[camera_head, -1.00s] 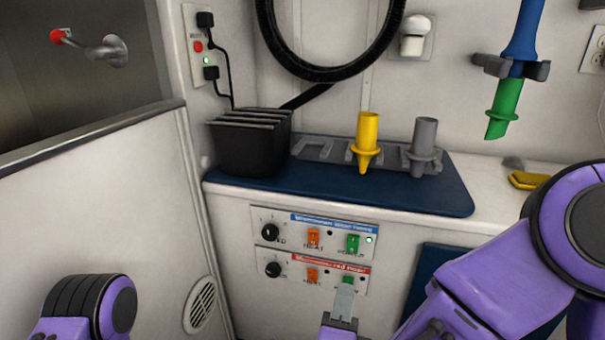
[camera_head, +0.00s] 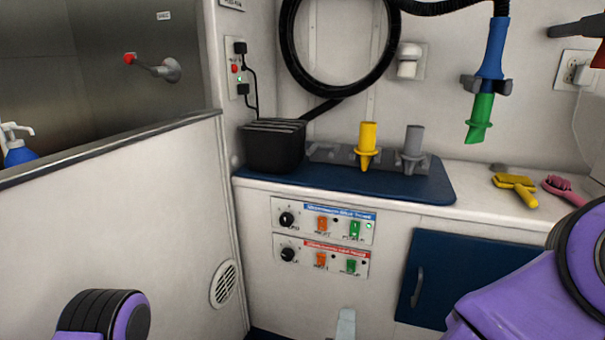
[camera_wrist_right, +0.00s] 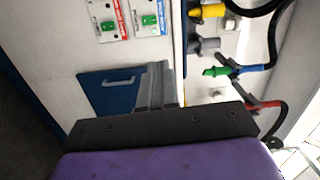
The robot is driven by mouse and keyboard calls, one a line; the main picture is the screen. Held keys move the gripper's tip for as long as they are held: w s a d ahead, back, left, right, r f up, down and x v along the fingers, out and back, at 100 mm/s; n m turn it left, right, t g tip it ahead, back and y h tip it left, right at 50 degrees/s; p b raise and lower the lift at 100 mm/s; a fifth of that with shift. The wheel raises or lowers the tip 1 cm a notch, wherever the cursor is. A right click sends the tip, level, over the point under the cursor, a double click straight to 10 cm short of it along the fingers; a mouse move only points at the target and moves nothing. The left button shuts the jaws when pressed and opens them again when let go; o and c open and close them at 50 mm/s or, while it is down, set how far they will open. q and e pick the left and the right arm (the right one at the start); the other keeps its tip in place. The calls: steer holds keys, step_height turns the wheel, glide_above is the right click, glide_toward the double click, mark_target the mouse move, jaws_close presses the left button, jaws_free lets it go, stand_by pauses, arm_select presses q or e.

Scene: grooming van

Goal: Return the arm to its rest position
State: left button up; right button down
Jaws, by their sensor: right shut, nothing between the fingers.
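My right gripper (camera_head: 346,325) shows only its pale grey fingertips at the bottom edge of the head view, below the control panels. It is shut and empty. In the right wrist view the closed grey fingers (camera_wrist_right: 157,85) stand in front of the blue cabinet door. The purple right arm (camera_head: 520,305) comes in at the lower right. Of my left arm, only a purple and black part (camera_head: 105,315) shows at the bottom left; its gripper is out of view.
The blue-labelled panel (camera_head: 323,220) has a lit green light above the red-labelled panel (camera_head: 320,257). A blue counter mat (camera_head: 400,187) carries a black holder (camera_head: 273,147) and yellow (camera_head: 367,143) and grey (camera_head: 412,147) nozzles. A blue cabinet door (camera_head: 455,275) is closed at right.

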steer(key=d+f+n+g+y+p, duration=0.4)
steer(key=d+f+n+g+p, duration=0.2)
steer(key=f+n+p, duration=0.5)
steer(key=s+d+f+n+g+h+p, duration=0.1)
steer(key=s+d+n+g+h+p, duration=0.1)
steer(key=s+d+g+p, duration=0.6)
steer(key=s+d+h+p, duration=0.1)
steer(key=s+d+p, duration=0.5)
steer(key=s+d, duration=0.3)
steer(key=shift+s+f, duration=0.15)
steer(key=shift+s, duration=1.5)
steer(key=shift+d, duration=0.1)
